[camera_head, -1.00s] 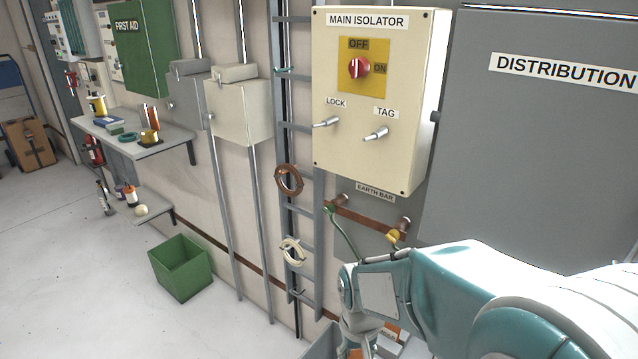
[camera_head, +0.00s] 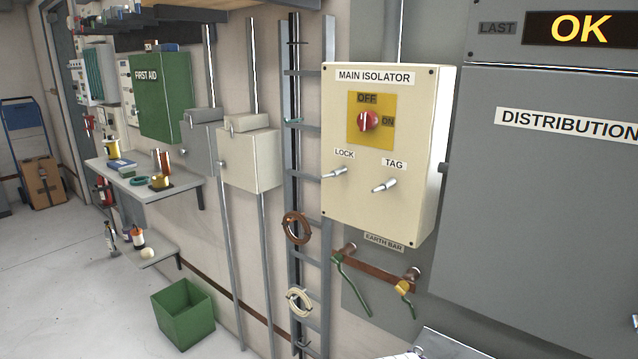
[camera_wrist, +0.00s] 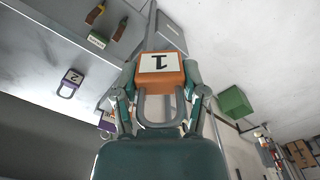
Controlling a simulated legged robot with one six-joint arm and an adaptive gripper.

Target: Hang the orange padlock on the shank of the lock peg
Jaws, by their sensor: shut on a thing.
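In the wrist view, my gripper (camera_wrist: 160,88) is shut on the orange padlock (camera_wrist: 161,74), with a finger on each side of its body. The padlock has a white label marked 1, and its grey shackle points toward my palm. The padlock and gripper are not visible in the head view. The lock peg (camera_head: 335,173) is a metal pin under the LOCK label on the cream main isolator box (camera_head: 385,215). Its shank is bare, with nothing hanging on it.
A similar tag peg (camera_head: 384,185) stands right of the lock peg. The earth bar (camera_head: 372,262) with green cables is below the box. A purple padlock marked 2 (camera_wrist: 70,82) shows in the wrist view. A green bin (camera_head: 184,315) is on the floor.

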